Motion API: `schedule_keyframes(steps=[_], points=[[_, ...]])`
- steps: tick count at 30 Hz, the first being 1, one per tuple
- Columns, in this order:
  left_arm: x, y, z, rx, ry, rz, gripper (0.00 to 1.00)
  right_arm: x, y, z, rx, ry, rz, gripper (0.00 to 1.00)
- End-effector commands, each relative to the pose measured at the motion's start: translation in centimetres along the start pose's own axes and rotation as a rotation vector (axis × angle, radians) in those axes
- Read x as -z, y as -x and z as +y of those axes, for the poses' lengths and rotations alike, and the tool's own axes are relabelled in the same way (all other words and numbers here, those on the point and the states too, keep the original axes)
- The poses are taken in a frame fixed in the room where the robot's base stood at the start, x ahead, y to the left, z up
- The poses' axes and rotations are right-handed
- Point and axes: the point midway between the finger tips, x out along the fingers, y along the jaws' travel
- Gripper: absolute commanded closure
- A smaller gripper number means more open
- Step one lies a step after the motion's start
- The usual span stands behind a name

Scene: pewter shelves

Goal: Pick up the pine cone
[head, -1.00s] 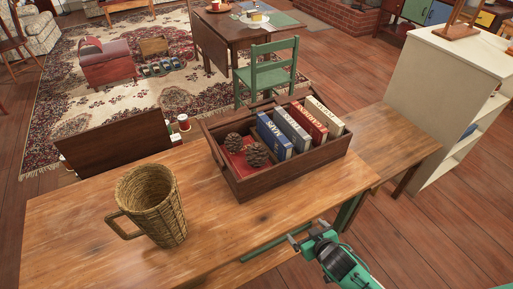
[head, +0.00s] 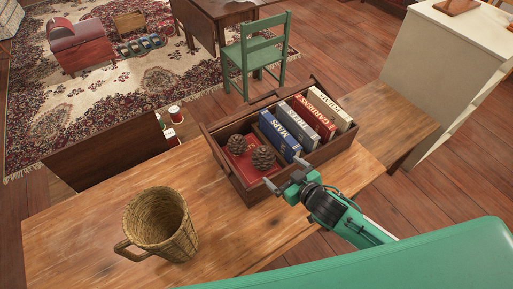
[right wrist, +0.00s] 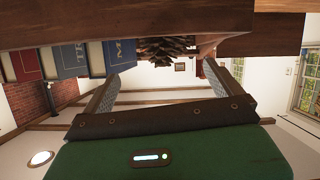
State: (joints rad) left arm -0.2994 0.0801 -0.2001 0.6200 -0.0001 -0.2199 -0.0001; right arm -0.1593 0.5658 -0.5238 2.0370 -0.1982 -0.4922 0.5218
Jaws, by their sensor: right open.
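Two brown pine cones lie in the left part of a dark wooden crate (head: 345,144) on the table, on something flat and red. One pine cone (head: 236,144) is farther left; the other pine cone (head: 263,157) is nearer my right gripper (head: 286,175). That gripper is open and empty at the crate's near side, its fingers pointing toward the nearer cone, apart from it. In the right wrist view, a pine cone (right wrist: 165,48) shows beyond the spread fingers, partly cut off by the crate's wooden wall. My left gripper is out of view.
Several upright books (head: 297,125) fill the crate's right part. A woven wicker mug (head: 160,226) stands on the wooden table (head: 80,235) at left. A green chair (head: 254,55) is behind the crate, and a pale shelf unit (head: 440,75) at right.

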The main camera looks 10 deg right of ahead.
Motion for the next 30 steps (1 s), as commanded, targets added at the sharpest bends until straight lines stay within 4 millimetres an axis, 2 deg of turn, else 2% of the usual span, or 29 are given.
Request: schedule_keyframes(steps=[12, 23, 30], points=[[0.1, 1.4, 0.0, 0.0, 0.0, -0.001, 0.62, 0.2, -6.7, 0.0, -0.002, -0.001, 0.0, 0.04], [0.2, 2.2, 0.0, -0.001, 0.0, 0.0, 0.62, 0.3, -9.2, -0.1, -0.001, -0.002, -0.001, 0.04], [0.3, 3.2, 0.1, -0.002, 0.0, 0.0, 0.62, 0.3, -12.2, -0.5, -0.001, -0.001, -0.001, 0.04]])
